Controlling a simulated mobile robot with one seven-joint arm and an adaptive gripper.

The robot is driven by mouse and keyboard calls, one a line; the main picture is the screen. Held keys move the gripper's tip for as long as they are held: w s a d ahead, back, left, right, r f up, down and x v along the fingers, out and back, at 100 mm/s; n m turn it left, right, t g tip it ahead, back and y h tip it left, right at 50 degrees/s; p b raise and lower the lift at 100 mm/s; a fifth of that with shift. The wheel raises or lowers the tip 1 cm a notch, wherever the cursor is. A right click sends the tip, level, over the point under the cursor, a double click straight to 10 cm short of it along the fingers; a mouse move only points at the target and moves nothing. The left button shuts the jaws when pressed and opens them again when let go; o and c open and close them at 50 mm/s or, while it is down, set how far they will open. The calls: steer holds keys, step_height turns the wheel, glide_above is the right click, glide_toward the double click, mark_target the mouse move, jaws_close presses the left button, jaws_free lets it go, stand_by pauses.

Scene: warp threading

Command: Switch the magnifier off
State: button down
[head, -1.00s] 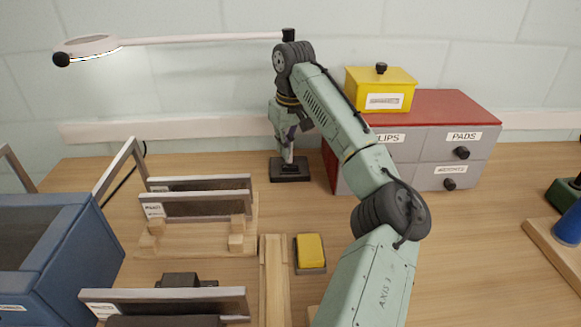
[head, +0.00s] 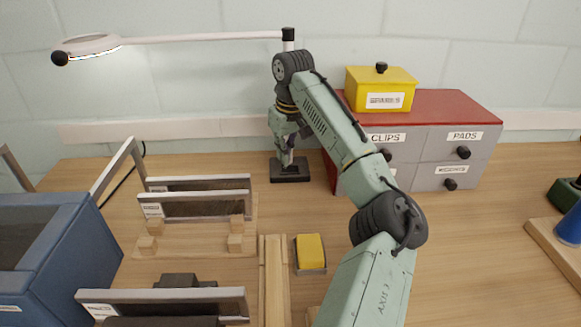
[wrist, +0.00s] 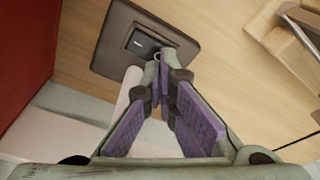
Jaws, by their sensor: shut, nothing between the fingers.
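The magnifier (head: 92,45) is at the upper left in the head view, a round pale head on a long white arm. Its underside glows white. Its dark square base (head: 290,175) stands on the bench near the wall; in the wrist view the base (wrist: 112,52) carries a small black rocker switch (wrist: 144,42) with a light mark. My gripper (head: 287,160) points down over the base. In the wrist view my gripper (wrist: 164,62) is shut and empty, its tips beside the switch. I cannot tell whether they touch it.
A grey drawer cabinet (head: 430,150) with a red top stands close to the right of the base, a yellow lidded box (head: 380,90) on it. Framed panels on a wooden rack (head: 190,240) and a blue bin (head: 50,250) are at left. A yellow block (head: 310,250) lies in front.

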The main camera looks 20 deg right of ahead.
mark_target(286, 168)
steer(key=shift+f+b, duration=0.4)
steer(key=shift+f, duration=0.65)
stand_by(1.0)
steer(key=shift+r, duration=0.1)
steer(key=shift+r+p, duration=0.95)
steer(key=shift+r, duration=2.45)
